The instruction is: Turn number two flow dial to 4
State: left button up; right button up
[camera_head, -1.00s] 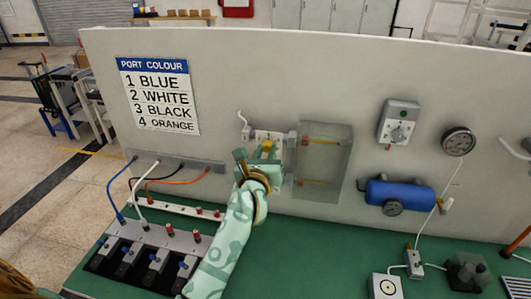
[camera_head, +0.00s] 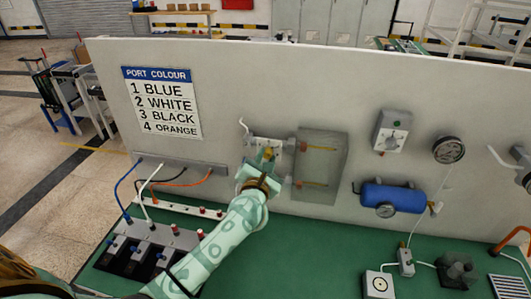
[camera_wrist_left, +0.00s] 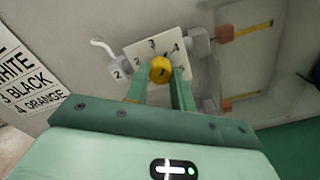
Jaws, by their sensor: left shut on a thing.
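The flow dial is a yellow round knob (camera_wrist_left: 160,68) on a white numbered plate (camera_wrist_left: 143,48) fixed to the upright grey panel. A small tag reading 2 (camera_wrist_left: 117,74) sits beside the plate. The digits 3 and 4 show on the plate's upper part, and a 1 shows at the knob. My left gripper (camera_wrist_left: 161,83) is shut on the knob, a finger at each side. In the head view the gripper (camera_head: 264,163) covers much of the plate, and the knob (camera_head: 267,153) just shows. Which number the knob points to I cannot tell. My right gripper is out of view.
A clear cover (camera_head: 330,160) with orange-yellow bars stands right of the dial. A port colour sign (camera_head: 162,103) hangs left. Farther right are a grey switch box (camera_head: 391,131), a blue tank (camera_head: 393,195) and a gauge (camera_head: 448,149). A socket block (camera_head: 148,246) stands on the green bench.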

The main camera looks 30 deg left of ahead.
pick_arm(q)
jog(key=shift+m+p, duration=1.2)
jog(key=shift+m, duration=0.4)
jog(key=o, duration=1)
jog(key=b+v, duration=0.1)
jog(key=v, duration=1.5)
jog(key=shift+s, duration=0.15)
